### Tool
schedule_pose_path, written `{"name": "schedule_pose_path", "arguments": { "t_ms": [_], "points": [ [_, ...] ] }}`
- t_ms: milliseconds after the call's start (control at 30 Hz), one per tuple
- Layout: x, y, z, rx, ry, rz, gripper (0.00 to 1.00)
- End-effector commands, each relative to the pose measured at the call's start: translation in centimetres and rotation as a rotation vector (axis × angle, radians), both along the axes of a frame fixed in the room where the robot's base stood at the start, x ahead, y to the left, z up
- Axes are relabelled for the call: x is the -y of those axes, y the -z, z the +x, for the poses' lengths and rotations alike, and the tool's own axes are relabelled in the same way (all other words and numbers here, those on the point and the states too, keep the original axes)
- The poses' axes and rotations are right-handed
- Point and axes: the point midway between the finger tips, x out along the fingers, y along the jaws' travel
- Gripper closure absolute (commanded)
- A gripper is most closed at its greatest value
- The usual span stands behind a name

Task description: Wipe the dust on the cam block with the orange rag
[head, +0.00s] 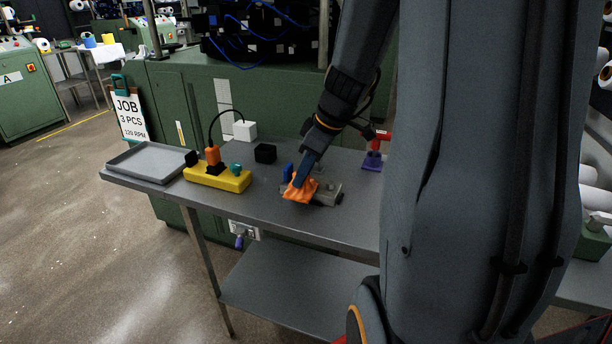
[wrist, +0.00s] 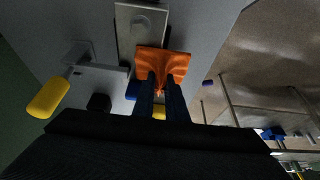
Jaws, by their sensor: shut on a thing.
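The orange rag (head: 299,189) is bunched between the fingers of my gripper (head: 302,176), which is shut on it. In the wrist view the rag (wrist: 163,63) spreads out ahead of the fingertips (wrist: 160,88). The grey cam block (head: 326,194) lies on the table just right of the rag in the head view. No dust can be made out.
A yellow power strip (head: 218,178) with an orange plug and a grey tray (head: 150,162) stand to the left. A black block (head: 265,153), a white box (head: 245,130) and a purple holder (head: 372,161) are behind. The table's front edge (head: 240,209) is clear.

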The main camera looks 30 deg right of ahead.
Motion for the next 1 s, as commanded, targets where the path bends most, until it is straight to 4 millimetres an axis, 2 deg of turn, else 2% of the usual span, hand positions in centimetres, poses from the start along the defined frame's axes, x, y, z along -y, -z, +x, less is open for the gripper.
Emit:
{"name": "schedule_pose_path", "arguments": {
  "t_ms": [400, 633, 1000],
  "points": [
    [0.0, 0.1, -0.1, -0.002, 0.001, 0.002, 1.0],
    [0.9, 0.0, -1.2, -0.003, 0.001, 0.002, 1.0],
    [0.0, 0.2, 0.1, -0.001, -0.001, 0.001, 1.0]
  ]
}}
